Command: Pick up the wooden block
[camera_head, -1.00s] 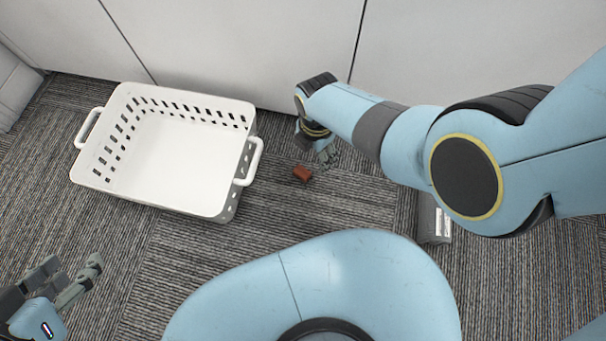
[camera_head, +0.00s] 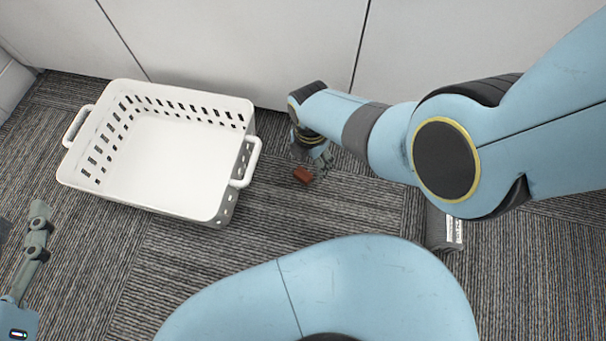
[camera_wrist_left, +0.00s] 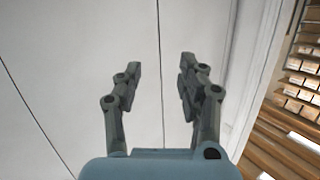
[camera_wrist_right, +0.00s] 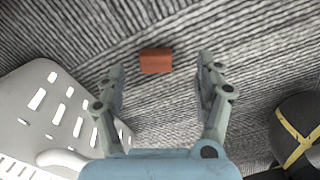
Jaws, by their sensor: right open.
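The wooden block (camera_head: 303,175) is small and reddish-brown and lies on the carpet, right of the white basket. It also shows in the right wrist view (camera_wrist_right: 156,60), beyond the fingertips and roughly between their lines. My right gripper (camera_head: 318,165) is open and empty, close to the block; in the right wrist view its fingers (camera_wrist_right: 160,75) stand wide apart. My left gripper (camera_wrist_left: 160,75) is open and empty in the left wrist view, facing a pale panelled surface. In the head view only part of it shows at the left edge.
A white slotted basket (camera_head: 68,178) with two handles stands left of the block, and its side shows in the right wrist view (camera_wrist_right: 45,110). White cabinet panels (camera_head: 230,40) close off the back. A grey labelled object (camera_head: 444,228) lies at right. Carpet in front of the block is clear.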

